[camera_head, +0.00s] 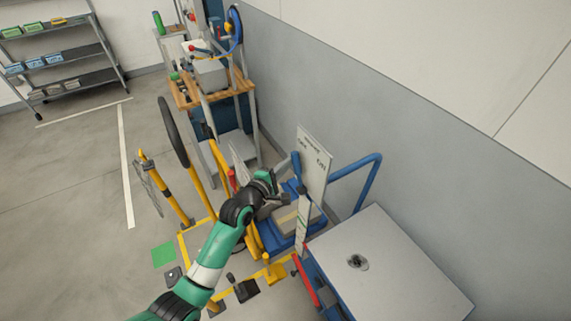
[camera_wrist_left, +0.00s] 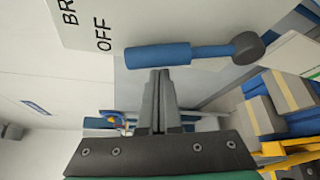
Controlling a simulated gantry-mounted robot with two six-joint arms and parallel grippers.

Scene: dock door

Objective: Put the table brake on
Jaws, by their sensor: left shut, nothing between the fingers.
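The brake sign plate (camera_head: 315,167) is white with OFF and ON lettering, and it stands upright above the blue table frame. The brake lever (camera_head: 296,165) has a blue handle that points up toward the OFF lettering. In the left wrist view the lever (camera_wrist_left: 180,55) lies across the picture beside the OFF word on the plate (camera_wrist_left: 85,22), with its dark round pivot at the right. My left gripper (camera_head: 284,199) is shut and empty, close to the lever. In the left wrist view its fingertips (camera_wrist_left: 158,74) are at the handle's edge; I cannot tell whether they touch.
A grey-topped cabinet (camera_head: 395,265) stands at the right, by the wall. Boxes (camera_head: 296,217) sit on the blue table beneath the sign. Yellow rails (camera_head: 252,240) and a black pedal (camera_head: 246,291) are near my left arm. A wooden workbench (camera_head: 182,98) is behind. Open floor lies left.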

